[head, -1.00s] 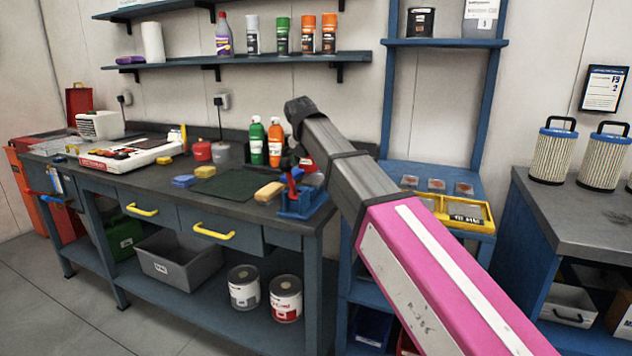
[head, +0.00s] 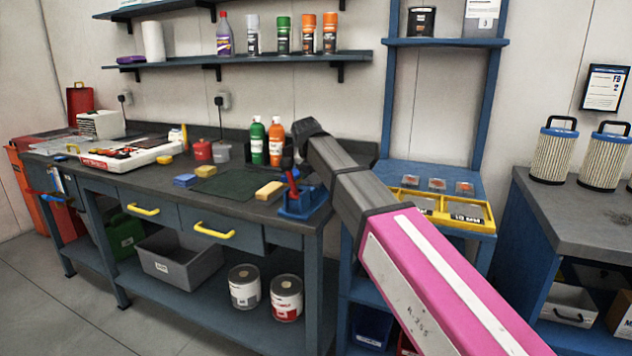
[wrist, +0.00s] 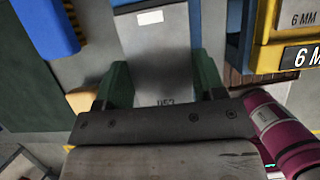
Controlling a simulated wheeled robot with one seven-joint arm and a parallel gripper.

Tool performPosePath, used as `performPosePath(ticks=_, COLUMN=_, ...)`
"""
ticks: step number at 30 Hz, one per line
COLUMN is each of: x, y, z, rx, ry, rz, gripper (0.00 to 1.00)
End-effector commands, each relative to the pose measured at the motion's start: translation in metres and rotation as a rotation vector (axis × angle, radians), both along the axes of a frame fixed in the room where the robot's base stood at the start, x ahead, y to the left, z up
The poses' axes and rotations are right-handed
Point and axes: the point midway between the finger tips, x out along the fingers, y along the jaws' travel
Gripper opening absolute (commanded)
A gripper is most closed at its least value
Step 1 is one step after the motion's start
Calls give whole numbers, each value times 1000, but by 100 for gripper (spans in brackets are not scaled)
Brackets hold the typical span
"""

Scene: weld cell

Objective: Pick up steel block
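A long grey block (wrist: 160,60) that looks like the steel block shows in the wrist view. It has a white label near its far end and small dark marking near my palm. My gripper (wrist: 160,82) has one green finger on each side of it, set wide apart. I cannot tell whether the fingers press on it or only stand beside it. In the head view my arm comes in from the lower right and reaches over the right end of the bench. My gripper and the block cannot be made out there.
The workbench (head: 262,208) holds a green mat (head: 228,184), blue sponge (head: 185,181), tan sponge (head: 269,191), blue tool holder (head: 303,203) and bottles (head: 275,142). A yellow tray (head: 437,217) stands on the blue rack at right. Shelves hang above the bench.

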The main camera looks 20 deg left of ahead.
Motion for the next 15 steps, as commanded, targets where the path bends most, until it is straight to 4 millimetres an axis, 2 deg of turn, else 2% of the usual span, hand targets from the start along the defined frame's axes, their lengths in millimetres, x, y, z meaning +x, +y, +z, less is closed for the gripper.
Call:
performPosePath(ticks=1, x=0, y=0, z=0, rx=0, ry=0, rz=0, gripper=42)
performPosePath(ticks=3, x=0, y=0, z=0, rx=0, ry=0, rz=0, gripper=19)
performPosePath(ticks=4, x=0, y=0, z=1, rx=0, ry=-1, rz=0, gripper=13)
performPosePath(ticks=11, x=0, y=0, z=2, rx=0, ry=-1, rz=0, gripper=13)
performPosePath(ticks=15, x=1, y=1, z=9, rx=0, ry=-2, rz=0, gripper=13)
